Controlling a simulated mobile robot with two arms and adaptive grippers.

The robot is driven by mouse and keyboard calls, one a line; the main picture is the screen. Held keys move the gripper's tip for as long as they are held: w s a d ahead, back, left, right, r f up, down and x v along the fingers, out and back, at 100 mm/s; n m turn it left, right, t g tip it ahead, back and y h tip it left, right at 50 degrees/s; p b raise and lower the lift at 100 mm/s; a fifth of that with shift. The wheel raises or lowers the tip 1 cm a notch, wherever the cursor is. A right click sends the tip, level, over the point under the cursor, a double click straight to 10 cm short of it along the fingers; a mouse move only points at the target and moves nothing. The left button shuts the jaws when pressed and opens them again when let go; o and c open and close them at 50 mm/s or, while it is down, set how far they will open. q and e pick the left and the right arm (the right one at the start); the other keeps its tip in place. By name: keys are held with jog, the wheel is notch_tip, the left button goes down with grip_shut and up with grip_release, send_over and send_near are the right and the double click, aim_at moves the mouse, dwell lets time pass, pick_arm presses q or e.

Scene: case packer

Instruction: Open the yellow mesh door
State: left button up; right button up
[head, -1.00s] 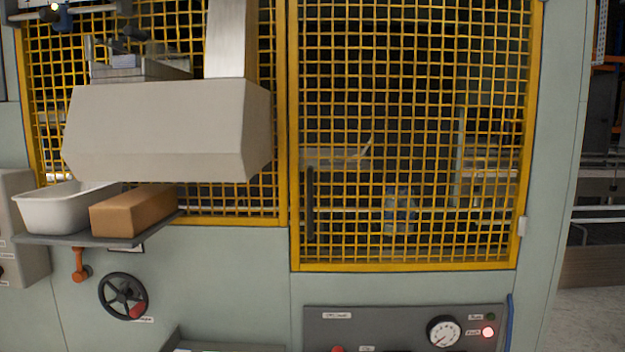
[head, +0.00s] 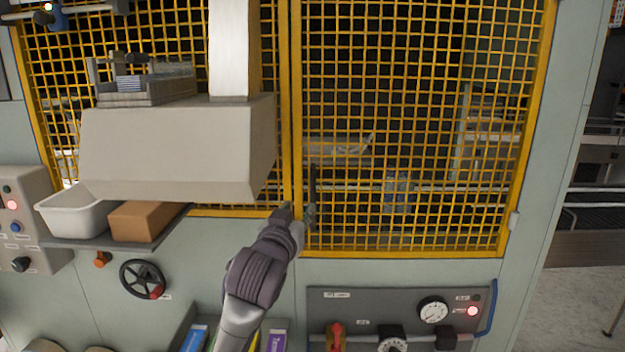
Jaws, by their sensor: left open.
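The yellow mesh door (head: 420,252) fills the right half of the head view and sits closed in the pale green machine front. Its dark upright handle (head: 312,186) is near the door's left edge, low down. My left gripper (head: 298,212) reaches up from below, its fingers open at the lower end of the handle. One finger shows left of the handle; the other is hard to make out against it. I cannot tell whether the fingers touch the handle. My right gripper is not in view.
A large beige box-shaped housing (head: 175,150) juts out left of the door. Below it a shelf holds a white bin (head: 72,216) and a brown box (head: 145,222). A handwheel (head: 142,279) is lower left. A control panel (head: 390,300) with knobs lies under the door.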

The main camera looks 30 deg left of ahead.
aim_at(312, 189)
pick_arm(q)
jog(key=p+x, duration=0.5)
jog(key=x, duration=0.8)
jog(key=shift+f, duration=0.1)
jog(key=shift+w+a, duration=0.1)
jog(key=shift+w, duration=0.3)
jog(key=shift+f, duration=0.1)
grip_shut()
